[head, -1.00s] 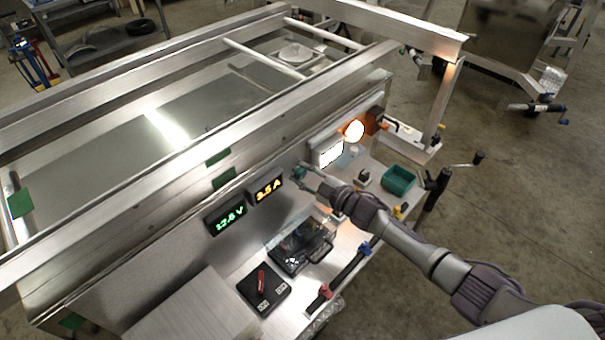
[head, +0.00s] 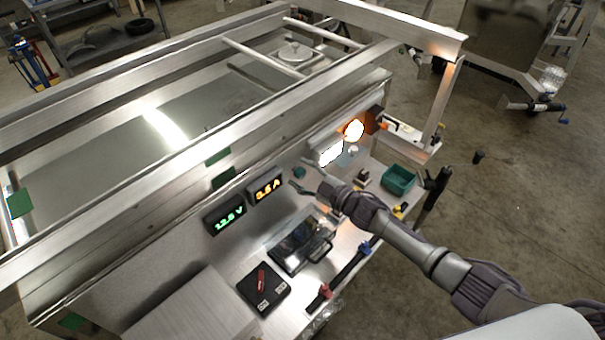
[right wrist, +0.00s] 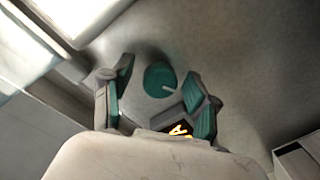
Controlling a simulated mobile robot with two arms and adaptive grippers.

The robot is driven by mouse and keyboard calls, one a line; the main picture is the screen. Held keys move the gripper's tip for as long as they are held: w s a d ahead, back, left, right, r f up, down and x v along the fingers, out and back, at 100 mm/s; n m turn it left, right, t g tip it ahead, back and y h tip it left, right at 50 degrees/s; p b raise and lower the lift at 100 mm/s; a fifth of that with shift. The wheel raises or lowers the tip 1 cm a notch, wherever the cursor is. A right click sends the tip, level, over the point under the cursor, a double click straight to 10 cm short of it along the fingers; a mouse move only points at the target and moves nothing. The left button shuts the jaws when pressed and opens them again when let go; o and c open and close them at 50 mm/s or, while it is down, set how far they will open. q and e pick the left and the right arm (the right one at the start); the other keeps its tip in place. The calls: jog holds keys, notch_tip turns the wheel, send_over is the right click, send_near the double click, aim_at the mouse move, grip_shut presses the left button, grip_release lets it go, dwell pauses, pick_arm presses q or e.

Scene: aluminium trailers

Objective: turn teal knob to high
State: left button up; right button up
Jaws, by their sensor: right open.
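The teal knob (head: 299,172) sits on the upright metal panel, right of the amber current display (head: 265,188). It also shows in the right wrist view (right wrist: 159,78) as a round teal dial with a pale pointer line slanting to the lower right. My right gripper (head: 304,175) is in front of the panel, fingers spread. In the wrist view its teal-padded fingers (right wrist: 158,100) stand apart on either side of the knob, with gaps visible between them and it. My left gripper is out of view.
A green voltage display (head: 230,217) is left of the amber one. A lit lamp (head: 354,130) and bright white panel (head: 331,152) are to the right. A teal bin (head: 398,180), a clear-lidded box (head: 300,245) and a black red-lever switch (head: 263,288) occupy the shelf.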

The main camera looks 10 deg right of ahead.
jog(key=shift+s+d, duration=0.2)
jog(key=shift+s, duration=0.05)
jog(key=v, duration=1.1)
jog(key=shift+s, duration=0.2)
jog(key=shift+d, duration=0.1)
